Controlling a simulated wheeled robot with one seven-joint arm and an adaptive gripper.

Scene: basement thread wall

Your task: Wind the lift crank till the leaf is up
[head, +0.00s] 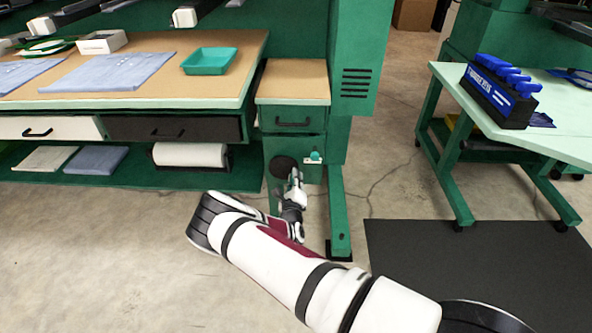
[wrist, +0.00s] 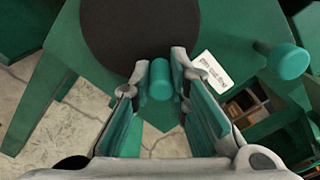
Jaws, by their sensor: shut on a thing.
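The lift crank is a dark round disc (head: 283,166) on the front of the green cabinet, and it fills the top of the wrist view (wrist: 140,30). Its teal handle (wrist: 160,82) stands between my fingers near the disc's lower edge. My gripper (head: 296,180) is shut on this handle; the fingers also show in the wrist view (wrist: 160,92). In the head view my gripper hides the handle. I cannot tell which part is the leaf.
A second teal knob (head: 315,156) with a white label (wrist: 213,70) sits just right of the disc. A green upright leg (head: 338,215) stands right of my gripper. The workbench (head: 200,98) is at left, a pale green table (head: 550,125) at right.

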